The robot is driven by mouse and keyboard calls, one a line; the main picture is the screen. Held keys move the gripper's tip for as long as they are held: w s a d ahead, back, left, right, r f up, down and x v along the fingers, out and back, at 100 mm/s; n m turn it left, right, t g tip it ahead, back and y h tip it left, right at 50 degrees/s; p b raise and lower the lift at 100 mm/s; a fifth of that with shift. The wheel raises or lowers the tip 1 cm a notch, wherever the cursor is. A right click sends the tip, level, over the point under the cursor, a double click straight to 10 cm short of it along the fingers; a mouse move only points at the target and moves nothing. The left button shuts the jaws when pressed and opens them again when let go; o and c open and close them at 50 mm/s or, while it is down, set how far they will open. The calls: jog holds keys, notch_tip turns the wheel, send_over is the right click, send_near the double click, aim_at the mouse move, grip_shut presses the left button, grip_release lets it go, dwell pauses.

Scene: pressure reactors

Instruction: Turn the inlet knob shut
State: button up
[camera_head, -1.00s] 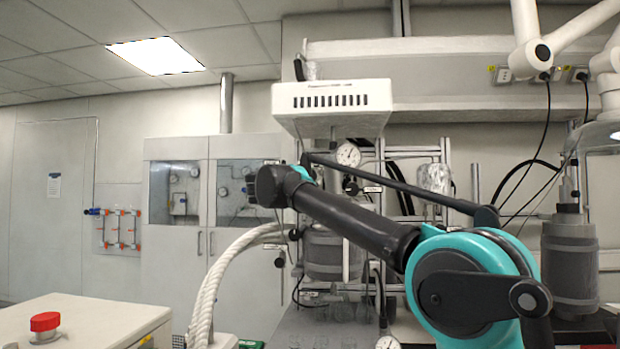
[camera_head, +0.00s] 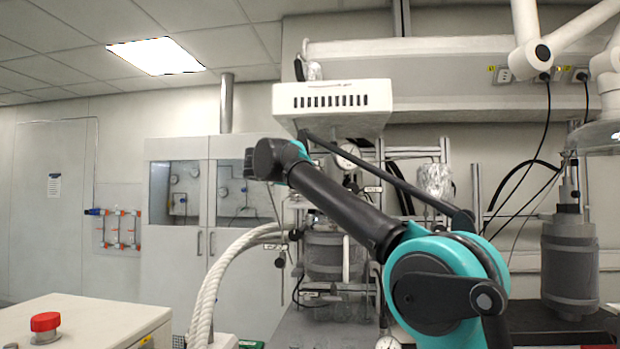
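A reactor rig with a grey vessel (camera_head: 323,262), tubing and small white labels stands behind my arm. Small black knobs show on its left side, one at mid height (camera_head: 294,234) and one lower (camera_head: 280,262). Another dark knob (camera_head: 352,186) sits below a round pressure gauge (camera_head: 348,155), close to a label. The labels are too small to read, so I cannot tell which knob is the inlet. My teal and black arm crosses in front of the rig and covers part of it. My gripper's fingers do not show.
A white vented box (camera_head: 333,101) overhangs the rig. A thick white hose (camera_head: 212,285) curves up to its left side. A second grey vessel (camera_head: 569,262) stands at right. A white cabinet with a red button (camera_head: 45,322) is at lower left. Glassware on the bench is partly hidden.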

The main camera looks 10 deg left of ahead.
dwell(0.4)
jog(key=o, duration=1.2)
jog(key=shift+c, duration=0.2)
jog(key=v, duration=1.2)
